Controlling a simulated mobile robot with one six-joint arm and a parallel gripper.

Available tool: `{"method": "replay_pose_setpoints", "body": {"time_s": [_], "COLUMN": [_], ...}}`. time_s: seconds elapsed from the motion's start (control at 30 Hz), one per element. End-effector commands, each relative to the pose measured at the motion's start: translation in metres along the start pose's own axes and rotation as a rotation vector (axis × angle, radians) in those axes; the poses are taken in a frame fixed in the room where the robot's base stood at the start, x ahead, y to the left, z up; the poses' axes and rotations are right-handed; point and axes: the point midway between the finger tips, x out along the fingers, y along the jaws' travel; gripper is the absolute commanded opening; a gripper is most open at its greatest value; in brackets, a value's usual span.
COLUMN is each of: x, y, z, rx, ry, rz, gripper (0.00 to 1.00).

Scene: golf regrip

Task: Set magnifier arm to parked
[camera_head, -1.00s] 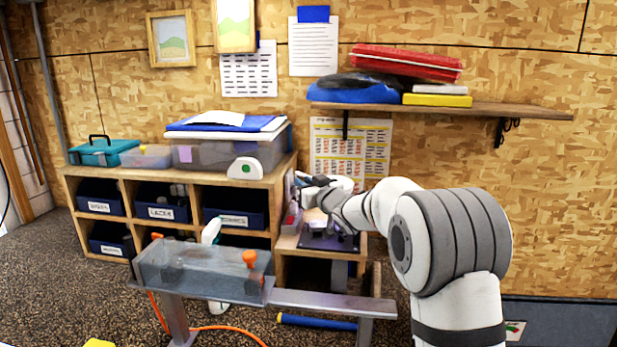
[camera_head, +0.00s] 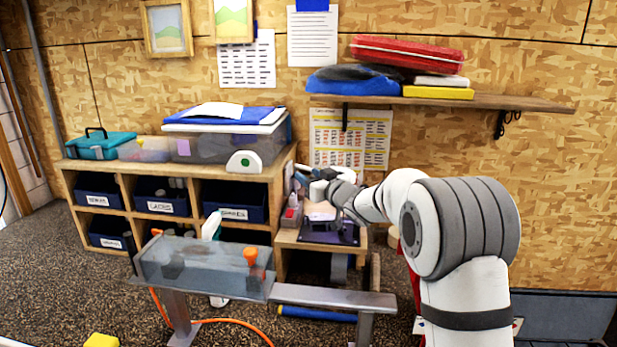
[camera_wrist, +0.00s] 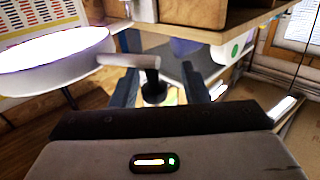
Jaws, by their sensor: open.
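The magnifier shows large in the wrist view as a round white head (camera_wrist: 48,58) at the left. A grey rod (camera_wrist: 128,61) reaches right from beside it and joins a dark upright post (camera_wrist: 153,88). My gripper (camera_wrist: 161,72) is open, and the post and rod end appear between its two dark blue fingers. I cannot tell whether either finger touches them. In the head view my gripper (camera_head: 322,188) is above the small wooden bench right of the shelf unit. The magnifier is small there and hard to separate from my gripper.
A wooden cubby unit (camera_head: 128,182) with labelled dark bins stands to the left. A clear box (camera_head: 205,266) on a metal stand is in front. A wall shelf (camera_head: 520,104) with a red case (camera_head: 408,54) hangs above. An orange hose (camera_head: 235,330) lies on the floor.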

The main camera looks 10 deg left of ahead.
Motion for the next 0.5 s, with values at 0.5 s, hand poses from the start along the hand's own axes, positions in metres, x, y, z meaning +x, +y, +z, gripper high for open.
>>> {"method": "replay_pose_setpoints", "body": {"time_s": [0.5], "x": [-0.060], "y": [0.001], "z": [0.002], "rx": [-0.001], "ry": [0.001], "rz": [0.002], "gripper": [0.41]}}
